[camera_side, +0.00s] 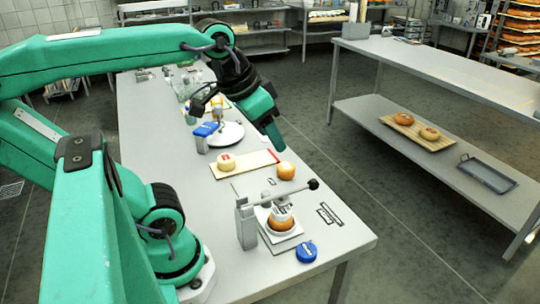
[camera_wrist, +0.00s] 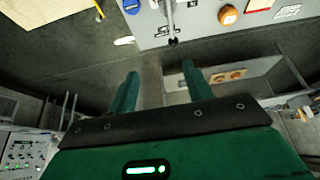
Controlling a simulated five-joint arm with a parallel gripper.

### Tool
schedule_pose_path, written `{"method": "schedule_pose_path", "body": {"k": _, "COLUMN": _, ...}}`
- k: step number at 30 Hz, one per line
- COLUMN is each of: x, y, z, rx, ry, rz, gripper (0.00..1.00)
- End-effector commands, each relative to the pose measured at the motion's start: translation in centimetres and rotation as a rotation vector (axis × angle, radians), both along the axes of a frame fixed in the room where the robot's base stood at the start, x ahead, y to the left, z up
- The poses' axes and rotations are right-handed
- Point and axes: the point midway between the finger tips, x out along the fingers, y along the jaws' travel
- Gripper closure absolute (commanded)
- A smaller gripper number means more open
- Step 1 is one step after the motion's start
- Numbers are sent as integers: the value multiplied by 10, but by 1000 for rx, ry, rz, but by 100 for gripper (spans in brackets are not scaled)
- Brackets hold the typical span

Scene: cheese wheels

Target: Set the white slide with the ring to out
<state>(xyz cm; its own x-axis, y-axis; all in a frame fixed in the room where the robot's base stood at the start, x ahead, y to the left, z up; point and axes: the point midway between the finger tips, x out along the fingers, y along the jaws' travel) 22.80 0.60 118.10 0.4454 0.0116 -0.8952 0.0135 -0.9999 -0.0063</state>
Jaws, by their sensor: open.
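I cannot clearly make out a white slide with a ring. In the side view a white plate (camera_side: 281,240) lies under the lever press (camera_side: 246,222), with a brown-orange wheel (camera_side: 282,224) on it and a white round part above that. In the wrist view a small white piece (camera_wrist: 124,41) shows beside the table corner; I cannot tell what it is. My gripper (camera_side: 274,138) is open and empty, high by the table's right edge, behind the press. Its two apart fingers show in the wrist view (camera_wrist: 158,80).
The press's arm ends in a black knob (camera_side: 313,184). A blue-topped tin (camera_side: 306,252) stands near it. A board (camera_side: 232,174) holds a pale cheese (camera_side: 225,162); an orange cheese (camera_side: 286,170) is close by. A white disc (camera_side: 228,135) stands behind. A second table (camera_side: 425,70) is right.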

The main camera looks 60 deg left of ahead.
Motion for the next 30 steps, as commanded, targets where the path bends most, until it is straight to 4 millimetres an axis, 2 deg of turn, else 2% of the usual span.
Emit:
{"method": "schedule_pose_path", "body": {"k": 8, "x": 19, "y": 28, "z": 4, "rx": 12, "ry": 128, "rz": 58, "gripper": 50}}
{"method": "schedule_pose_path", "body": {"k": 18, "x": 41, "y": 79, "z": 3, "rx": -9, "ry": 320, "rz": 134, "gripper": 50}}
{"method": "schedule_pose_path", "body": {"k": 30, "x": 51, "y": 112, "z": -1, "rx": -42, "ry": 427, "rz": 171, "gripper": 50}}
